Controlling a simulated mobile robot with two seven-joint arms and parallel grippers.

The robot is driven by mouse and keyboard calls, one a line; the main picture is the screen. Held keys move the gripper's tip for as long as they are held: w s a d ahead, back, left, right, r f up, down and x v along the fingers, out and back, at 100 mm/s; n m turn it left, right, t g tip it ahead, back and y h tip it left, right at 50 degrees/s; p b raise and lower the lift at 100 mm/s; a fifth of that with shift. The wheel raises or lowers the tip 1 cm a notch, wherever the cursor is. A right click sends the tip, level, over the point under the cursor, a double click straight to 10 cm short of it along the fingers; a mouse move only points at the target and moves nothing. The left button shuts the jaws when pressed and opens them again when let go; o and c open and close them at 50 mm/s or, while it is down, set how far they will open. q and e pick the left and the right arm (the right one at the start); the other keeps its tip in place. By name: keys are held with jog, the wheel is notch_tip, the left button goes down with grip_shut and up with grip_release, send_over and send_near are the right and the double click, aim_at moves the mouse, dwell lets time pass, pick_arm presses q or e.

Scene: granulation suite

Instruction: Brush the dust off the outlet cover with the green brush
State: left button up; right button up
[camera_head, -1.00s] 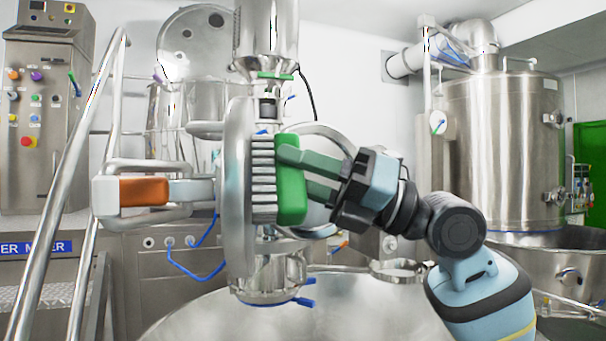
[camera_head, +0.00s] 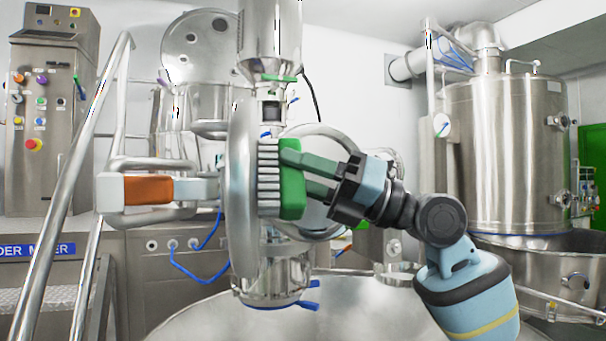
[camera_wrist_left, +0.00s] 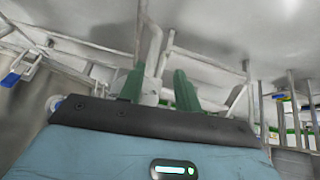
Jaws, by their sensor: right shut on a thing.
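The green brush (camera_head: 293,178) is held upright in my right gripper (camera_head: 299,172), whose fingers are shut on its green back. Its grey bristles (camera_head: 268,178) face left, toward the round steel outlet cover (camera_head: 241,185), which is seen nearly edge-on. The bristles overlap the cover's right side in the picture; I cannot tell if they touch. No dust can be made out on the visible face. My left gripper is out of the head view; in the left wrist view its two green fingers (camera_wrist_left: 158,82) stand apart with nothing clearly between them.
A white bar with an orange grip (camera_head: 148,189) reaches the cover from the left. A large steel bowl (camera_head: 345,310) lies below. Steel railings (camera_head: 75,170) and a control panel (camera_head: 45,110) stand left, a steel tank (camera_head: 505,155) right.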

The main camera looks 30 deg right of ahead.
jog(key=shift+w+f, duration=0.1)
pick_arm(q)
jog(key=shift+s+f, duration=0.15)
jog(key=shift+f, duration=0.1)
pick_arm(e)
jog(key=shift+w+d, duration=0.45)
jog(key=shift+w, duration=0.45)
jog(key=shift+w+d, duration=0.4)
jog(key=shift+w, duration=0.45)
pick_arm(q)
jog(key=shift+s+f+b, duration=0.3)
jog(key=shift+f+b, duration=0.2)
jog(key=shift+s+f+b, duration=0.25)
jog(key=shift+f+b, duration=0.2)
pick_arm(e)
jog(key=shift+s+d, duration=0.4)
jog(key=shift+d, duration=0.5)
jog(key=shift+s+d, duration=0.45)
jog(key=shift+d, duration=0.5)
jog(key=shift+s+d, duration=0.4)
jog(key=shift+d, duration=0.5)
pick_arm(q)
jog(key=shift+s+f+g, duration=0.2)
jog(key=shift+f+g, duration=0.1)
pick_arm(e)
jog(key=d, duration=0.1)
jog(key=s+d, duration=0.1)
jog(key=shift+s+d, duration=0.15)
jog(key=shift+d, duration=0.2)
jog(key=shift+a, duration=0.1)
